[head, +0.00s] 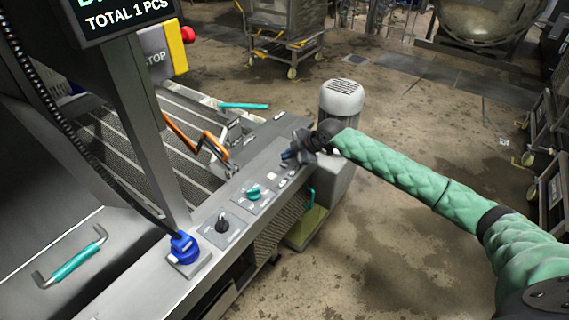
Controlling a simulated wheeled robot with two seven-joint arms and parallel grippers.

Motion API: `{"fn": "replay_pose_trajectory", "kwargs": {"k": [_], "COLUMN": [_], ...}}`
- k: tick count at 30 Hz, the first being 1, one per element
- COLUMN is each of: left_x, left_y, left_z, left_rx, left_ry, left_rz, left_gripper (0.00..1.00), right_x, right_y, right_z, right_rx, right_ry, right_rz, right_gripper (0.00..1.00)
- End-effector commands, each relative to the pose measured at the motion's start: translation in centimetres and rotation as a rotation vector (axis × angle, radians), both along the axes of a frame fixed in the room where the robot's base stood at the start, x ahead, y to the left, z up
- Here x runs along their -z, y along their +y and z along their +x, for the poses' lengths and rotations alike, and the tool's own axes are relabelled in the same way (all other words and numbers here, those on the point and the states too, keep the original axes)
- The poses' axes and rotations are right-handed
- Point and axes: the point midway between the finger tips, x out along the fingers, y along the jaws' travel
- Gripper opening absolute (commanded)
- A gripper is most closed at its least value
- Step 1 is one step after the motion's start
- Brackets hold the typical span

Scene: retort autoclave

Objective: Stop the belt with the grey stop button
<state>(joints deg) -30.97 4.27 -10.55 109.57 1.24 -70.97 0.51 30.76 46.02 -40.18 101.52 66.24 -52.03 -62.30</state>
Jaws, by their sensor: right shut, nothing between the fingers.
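The control strip (235,205) runs along the machine's edge. It carries a black knob (222,224), a teal knob (254,193) and a few small light-coloured buttons (283,182) at its far end. Which of these is the grey stop button I cannot tell; they are too small. My right gripper (288,156) is shut and empty, over the far end of the strip beside the small buttons. Its dark fingers hide part of the panel there, and contact cannot be made out. The belt (110,140) lies behind the strip. My left gripper is not in view.
A grey box marked STOP with a red button (187,34) hangs on the post. A display is above it. An orange bar (178,130), a blue connector (184,248), a teal handle (75,262) and a grey motor (342,98) are close by. Open floor lies right.

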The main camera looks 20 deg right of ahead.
Motion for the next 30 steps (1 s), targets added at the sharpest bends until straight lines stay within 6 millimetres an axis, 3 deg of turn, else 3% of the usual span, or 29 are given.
{"fn": "replay_pose_trajectory", "kwargs": {"k": [30], "left_x": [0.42], "left_y": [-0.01], "left_z": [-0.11], "left_rx": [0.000], "left_ry": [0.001], "left_rz": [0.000], "left_gripper": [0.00], "right_x": [0.82], "right_y": [0.01], "right_z": [-0.02], "right_rx": [0.000], "right_ry": [0.000], "right_rz": [0.000], "right_gripper": [0.00]}}
